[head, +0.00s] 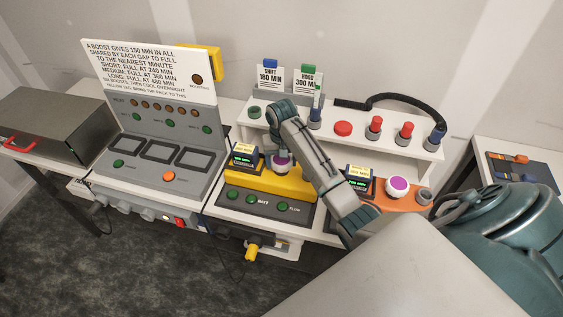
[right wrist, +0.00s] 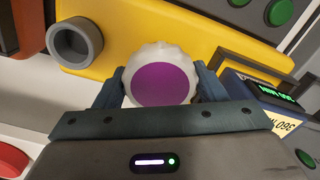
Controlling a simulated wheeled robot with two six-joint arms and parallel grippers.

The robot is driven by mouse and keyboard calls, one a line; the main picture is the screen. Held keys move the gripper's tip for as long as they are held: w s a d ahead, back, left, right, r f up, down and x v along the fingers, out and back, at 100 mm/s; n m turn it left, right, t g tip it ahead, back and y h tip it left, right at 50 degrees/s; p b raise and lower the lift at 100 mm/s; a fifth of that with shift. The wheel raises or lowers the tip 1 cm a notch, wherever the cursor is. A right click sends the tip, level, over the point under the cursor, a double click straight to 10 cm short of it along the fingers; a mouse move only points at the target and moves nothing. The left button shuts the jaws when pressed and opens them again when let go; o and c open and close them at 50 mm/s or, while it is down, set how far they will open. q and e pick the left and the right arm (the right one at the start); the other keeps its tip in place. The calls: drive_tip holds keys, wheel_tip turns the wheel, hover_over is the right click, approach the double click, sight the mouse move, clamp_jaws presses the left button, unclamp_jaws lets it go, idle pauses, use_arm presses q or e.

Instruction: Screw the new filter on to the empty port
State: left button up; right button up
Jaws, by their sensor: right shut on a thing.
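A white, ridged filter with a purple top (right wrist: 163,82) is between the fingers of my right gripper (right wrist: 162,88), which is shut on it. It also shows in the head view (head: 281,167) at the back of the yellow unit (head: 262,186). I cannot tell whether it is seated or held just above. A grey, hollow round port (right wrist: 75,43) stands empty beside it in the right wrist view; my arm hides that spot in the head view. A second white and purple filter (head: 397,186) sits on the orange unit (head: 400,201). My left gripper is out of view.
A small display box (head: 244,157) stands close to the held filter. A white shelf (head: 373,142) with a red button (head: 343,129) and several knobs lies behind. A grey charging panel (head: 165,145) stands left. Another grey socket (head: 424,196) is on the orange unit.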

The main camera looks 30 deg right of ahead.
drive_tip(key=m, duration=1.7)
drive_tip(key=o, duration=1.1)
